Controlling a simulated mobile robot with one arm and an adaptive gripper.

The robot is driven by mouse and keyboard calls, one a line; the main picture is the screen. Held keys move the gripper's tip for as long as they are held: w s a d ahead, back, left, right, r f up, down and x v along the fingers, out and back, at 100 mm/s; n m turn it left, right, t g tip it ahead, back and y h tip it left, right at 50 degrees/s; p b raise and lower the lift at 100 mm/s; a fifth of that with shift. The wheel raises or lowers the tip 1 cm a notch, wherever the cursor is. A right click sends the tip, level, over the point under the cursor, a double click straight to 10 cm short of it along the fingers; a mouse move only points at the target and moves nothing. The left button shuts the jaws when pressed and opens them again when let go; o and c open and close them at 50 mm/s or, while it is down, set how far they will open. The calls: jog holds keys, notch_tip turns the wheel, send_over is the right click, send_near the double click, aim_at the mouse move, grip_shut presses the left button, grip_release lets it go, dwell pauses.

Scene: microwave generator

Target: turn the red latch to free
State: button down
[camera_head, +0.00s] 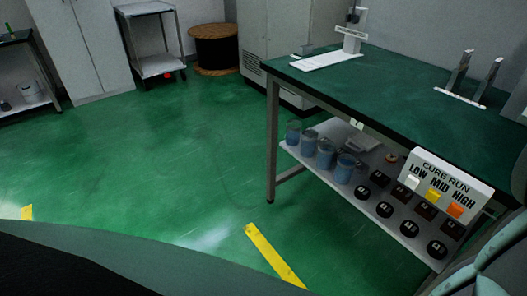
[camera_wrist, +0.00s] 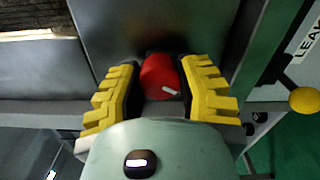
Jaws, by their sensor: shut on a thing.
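The red latch (camera_wrist: 159,76) shows in the wrist view as a rounded red knob with a short white mark on its face. It sits against a dark grey surface. My gripper (camera_wrist: 161,88) has its two yellow ridged fingers on the left and right of the knob, shut on it. The right finger touches the knob closely; the left finger's contact is hard to make out. The latch is not visible in the head view, where part of my own body fills the lower edge.
In the wrist view, a yellow ball-ended handle (camera_wrist: 304,100) and a partly cut-off label (camera_wrist: 306,42) are at the right. Green floor (camera_head: 150,160) is open at the left.

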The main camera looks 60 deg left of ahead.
dwell(0.4)
jog(key=c, duration=0.5)
grip_release()
jog(key=s, duration=1.2)
jog(key=shift+d, duration=0.2)
jog(key=shift+r, duration=0.1)
